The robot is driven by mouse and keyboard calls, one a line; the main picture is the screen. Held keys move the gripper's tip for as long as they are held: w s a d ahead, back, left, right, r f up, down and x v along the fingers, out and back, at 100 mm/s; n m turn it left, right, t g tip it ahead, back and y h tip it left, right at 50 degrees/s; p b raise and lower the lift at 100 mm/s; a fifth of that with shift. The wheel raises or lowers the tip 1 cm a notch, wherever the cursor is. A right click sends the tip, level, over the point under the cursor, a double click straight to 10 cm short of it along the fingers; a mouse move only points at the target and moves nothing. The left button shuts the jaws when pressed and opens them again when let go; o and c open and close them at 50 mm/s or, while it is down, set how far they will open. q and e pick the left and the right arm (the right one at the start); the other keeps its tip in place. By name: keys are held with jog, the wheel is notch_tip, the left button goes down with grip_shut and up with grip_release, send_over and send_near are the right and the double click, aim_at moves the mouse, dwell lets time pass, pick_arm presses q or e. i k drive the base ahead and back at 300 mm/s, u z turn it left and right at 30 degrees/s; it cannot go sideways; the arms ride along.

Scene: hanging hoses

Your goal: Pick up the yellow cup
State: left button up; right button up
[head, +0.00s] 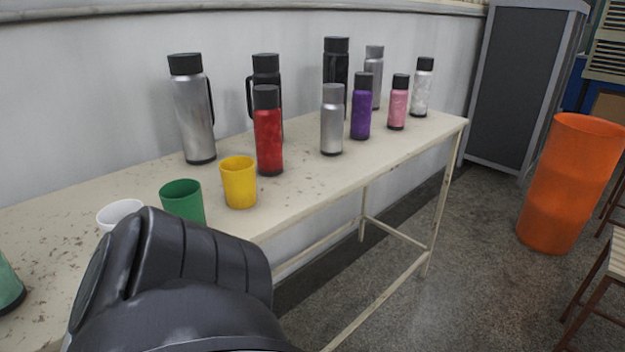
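The yellow cup (239,183) stands upright on the cream table near its front edge, fully visible in the head view. A green cup (182,199) stands to its left, partly covered by a dark part of my own arm in the foreground. A red bottle (268,135) stands just behind and to the right of the yellow cup, apart from it. Neither gripper shows in this view. Nothing is seen touching the yellow cup.
A white cup (119,211) stands farther left. A tall silver flask (193,110) and several other bottles stand behind and to the right on the table (330,185). An orange bin (568,185) stands on the floor at right.

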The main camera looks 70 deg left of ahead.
aim_at(237, 173)
jog(key=z, duration=0.05)
jog(key=i, duration=1.1)
jog(key=u, duration=2.5)
